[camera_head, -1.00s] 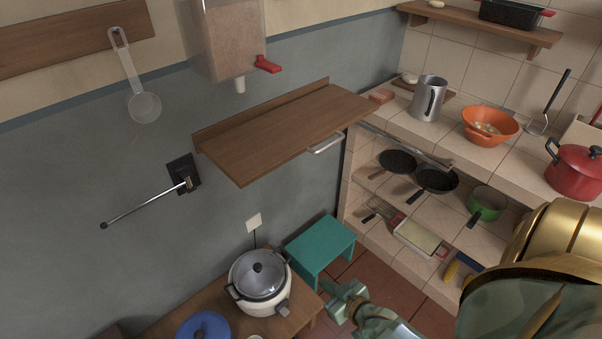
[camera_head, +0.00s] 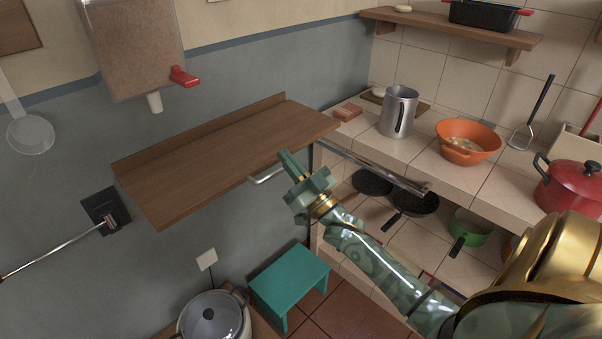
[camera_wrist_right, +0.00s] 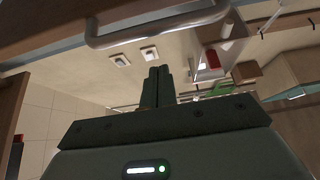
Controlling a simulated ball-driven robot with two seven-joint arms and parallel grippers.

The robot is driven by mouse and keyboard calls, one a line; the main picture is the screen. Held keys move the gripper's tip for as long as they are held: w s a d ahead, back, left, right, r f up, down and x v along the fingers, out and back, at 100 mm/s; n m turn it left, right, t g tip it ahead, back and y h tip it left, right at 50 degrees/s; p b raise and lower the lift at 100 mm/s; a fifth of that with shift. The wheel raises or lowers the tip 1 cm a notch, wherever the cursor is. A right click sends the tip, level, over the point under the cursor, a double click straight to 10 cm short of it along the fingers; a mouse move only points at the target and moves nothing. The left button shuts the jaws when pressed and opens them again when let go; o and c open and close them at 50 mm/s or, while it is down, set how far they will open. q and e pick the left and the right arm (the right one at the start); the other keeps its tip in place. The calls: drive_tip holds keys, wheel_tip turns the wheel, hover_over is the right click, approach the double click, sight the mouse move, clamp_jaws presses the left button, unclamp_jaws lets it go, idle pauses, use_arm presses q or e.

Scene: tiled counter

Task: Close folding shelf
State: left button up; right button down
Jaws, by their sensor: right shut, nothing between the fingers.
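The wooden folding shelf (camera_head: 225,155) is mounted on the grey wall and stands out level from it. A metal handle (camera_head: 266,176) is on its front edge, near the right end. My right gripper (camera_head: 284,158) is shut and empty, close to the right of the handle in the head view. In the right wrist view the handle (camera_wrist_right: 157,28) crosses above the shut fingers (camera_wrist_right: 158,84), seen from below. I cannot tell whether the fingers touch the shelf. My left gripper is not in view.
The tiled counter (camera_head: 415,158) on the right holds a metal jug (camera_head: 398,112), an orange colander (camera_head: 467,140) and a red pot (camera_head: 568,186). Below the shelf are a teal stool (camera_head: 289,280) and a rice cooker (camera_head: 212,318). A metal rod (camera_head: 55,253) sticks out at left.

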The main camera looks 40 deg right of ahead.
drive_tip(key=f, duration=0.2)
drive_tip(key=f+b, duration=0.1)
drive_tip(key=shift+w+a+f, duration=0.1)
drive_tip(key=shift+w+f, duration=0.15)
drive_tip(key=shift+f, duration=0.1)
